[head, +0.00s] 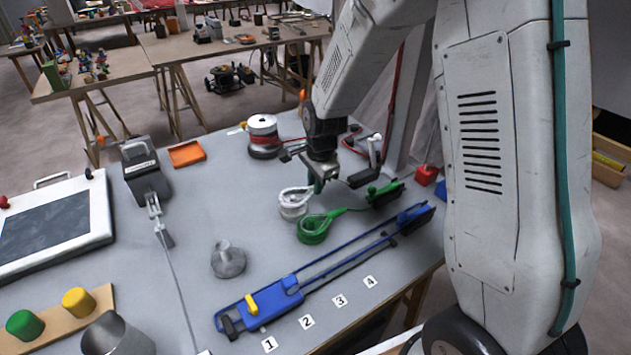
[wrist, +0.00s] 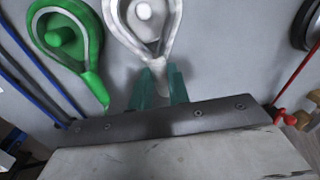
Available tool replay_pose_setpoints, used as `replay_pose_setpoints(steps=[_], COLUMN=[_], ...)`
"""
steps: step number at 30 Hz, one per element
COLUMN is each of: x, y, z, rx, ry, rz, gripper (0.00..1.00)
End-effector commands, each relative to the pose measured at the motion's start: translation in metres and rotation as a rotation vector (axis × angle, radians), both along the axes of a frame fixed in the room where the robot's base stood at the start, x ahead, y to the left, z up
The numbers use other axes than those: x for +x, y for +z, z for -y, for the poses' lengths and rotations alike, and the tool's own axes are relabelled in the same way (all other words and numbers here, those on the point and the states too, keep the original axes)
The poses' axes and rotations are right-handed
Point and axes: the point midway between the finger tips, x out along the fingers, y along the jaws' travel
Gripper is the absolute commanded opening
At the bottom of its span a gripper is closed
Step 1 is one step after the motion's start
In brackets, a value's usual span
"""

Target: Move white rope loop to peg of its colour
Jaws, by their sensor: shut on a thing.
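The white rope loop (head: 296,195) is held at its narrow end by my gripper (head: 318,184). In the wrist view the white loop (wrist: 172,22) encircles a white peg (wrist: 143,12) as seen from above, and my gripper's teal fingers (wrist: 158,88) are closed on its tail. In the head view the white peg (head: 292,213) is under or inside the loop; how far down the loop sits is hard to tell. The green rope loop (head: 318,228) lies around a green peg (wrist: 60,37), left of the white one in the wrist view.
A blue frame (head: 272,298) lies along the front, with number tags (head: 307,322) beside it. A grey knobbed piece (head: 228,261), a red-wound spool (head: 263,136), an orange tray (head: 187,154) and a red block (head: 427,175) stand around. Bare bench lies left of the pegs.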

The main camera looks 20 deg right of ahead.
Motion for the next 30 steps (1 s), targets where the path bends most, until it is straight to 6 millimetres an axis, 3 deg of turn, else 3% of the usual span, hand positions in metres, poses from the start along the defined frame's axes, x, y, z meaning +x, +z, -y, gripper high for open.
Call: replay_pose_setpoints(steps=[30], x=[0.0], y=[-0.01], z=[0.0], rx=[0.0], ry=[0.0], rz=[0.001], gripper=[0.0])
